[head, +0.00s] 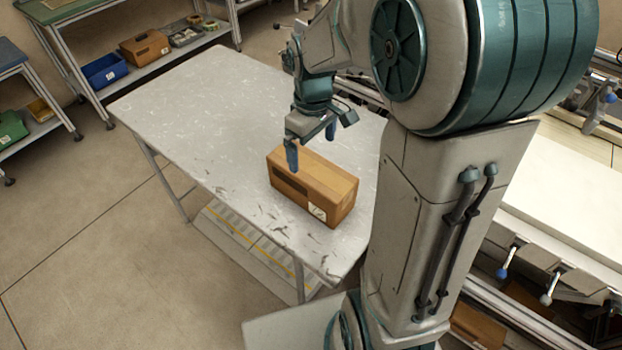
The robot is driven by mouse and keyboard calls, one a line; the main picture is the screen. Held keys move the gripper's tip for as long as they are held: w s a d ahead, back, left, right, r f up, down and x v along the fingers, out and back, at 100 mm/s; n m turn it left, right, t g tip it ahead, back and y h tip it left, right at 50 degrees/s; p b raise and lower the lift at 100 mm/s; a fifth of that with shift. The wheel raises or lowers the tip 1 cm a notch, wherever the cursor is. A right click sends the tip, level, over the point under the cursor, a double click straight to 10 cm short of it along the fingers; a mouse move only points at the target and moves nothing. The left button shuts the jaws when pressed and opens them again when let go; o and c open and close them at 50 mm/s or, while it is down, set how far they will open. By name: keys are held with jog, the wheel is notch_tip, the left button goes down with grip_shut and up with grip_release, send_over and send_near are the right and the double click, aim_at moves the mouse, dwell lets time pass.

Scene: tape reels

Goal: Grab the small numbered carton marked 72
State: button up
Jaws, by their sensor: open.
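A small brown carton (315,182) sits on the grey worktable near its front right edge. It has a dark slot on its long side and a white label with a dark mark on its right end. The number on the label is too small to read surely. My gripper (311,154) is open and points down just behind and above the carton's far left part. One blue finger overlaps the carton's far top edge in the picture. I cannot tell whether it touches. Nothing is between the fingers.
The scuffed worktable (205,105) is bare left of the carton. A shelf at the back left holds a blue bin (105,71) and another brown carton (145,49). A green bin (12,130) stands at the far left. My arm hides the table's right side.

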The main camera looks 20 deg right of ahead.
aim_at(311, 167)
jog(key=shift+a+f+p, duration=0.1)
jog(key=shift+f+p, duration=0.2)
jog(key=shift+f, duration=3.3)
jog(key=shift+r, duration=0.1)
jog(key=c, duration=1.7)
